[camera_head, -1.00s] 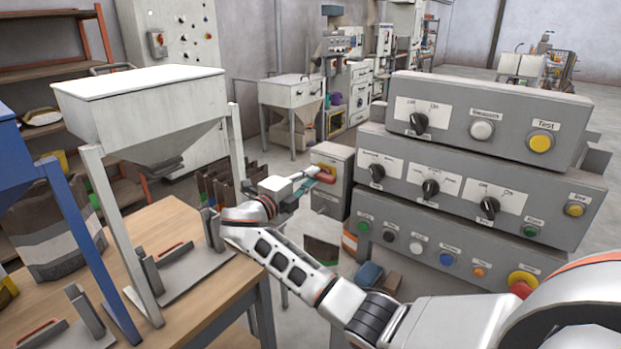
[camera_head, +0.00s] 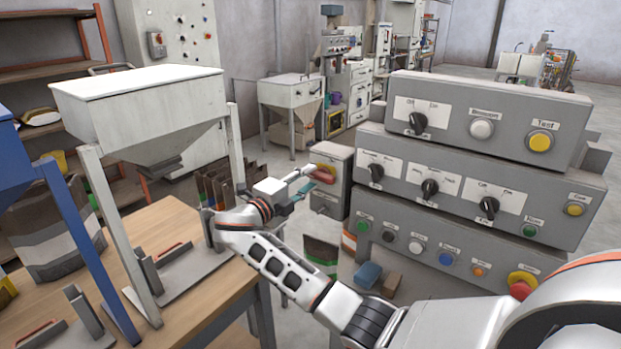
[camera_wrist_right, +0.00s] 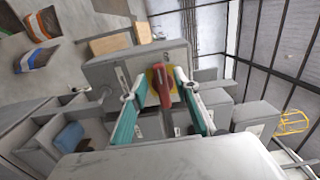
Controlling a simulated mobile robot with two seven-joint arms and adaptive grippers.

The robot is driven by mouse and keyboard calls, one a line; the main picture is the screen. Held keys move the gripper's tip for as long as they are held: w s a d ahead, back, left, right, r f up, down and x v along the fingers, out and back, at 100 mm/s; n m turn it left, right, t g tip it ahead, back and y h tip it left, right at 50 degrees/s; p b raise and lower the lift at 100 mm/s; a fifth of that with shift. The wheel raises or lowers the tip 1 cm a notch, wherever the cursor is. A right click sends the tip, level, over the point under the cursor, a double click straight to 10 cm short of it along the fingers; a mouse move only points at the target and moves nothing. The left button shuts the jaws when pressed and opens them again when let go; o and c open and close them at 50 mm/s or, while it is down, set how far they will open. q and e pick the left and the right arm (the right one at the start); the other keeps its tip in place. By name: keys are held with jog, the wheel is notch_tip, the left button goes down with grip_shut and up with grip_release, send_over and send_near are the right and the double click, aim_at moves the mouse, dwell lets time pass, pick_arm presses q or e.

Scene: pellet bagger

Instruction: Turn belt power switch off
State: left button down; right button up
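The belt power switch appears to be the red handle on a yellow plate (camera_head: 322,171), on a small grey box (camera_head: 341,170) in the middle of the head view. My right gripper (camera_head: 308,182) is at the front of this box. In the right wrist view, the red handle (camera_wrist_right: 162,88) stands between the two teal fingers of my right gripper (camera_wrist_right: 160,79). The fingers are apart with a visible gap on each side of the handle. Whether a fingertip touches the plate, I cannot tell. My left gripper is not in view.
A stacked grey control panel (camera_head: 470,180) with knobs and buttons stands right of the small box. A wooden table (camera_head: 175,225) with a white hopper (camera_head: 145,95) is on the left. A blue block (camera_head: 368,274) lies below my forearm's right side.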

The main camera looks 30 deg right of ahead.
jog(key=v, duration=1)
jog(key=shift+a, duration=0.15)
jog(key=shift+s, duration=0.1)
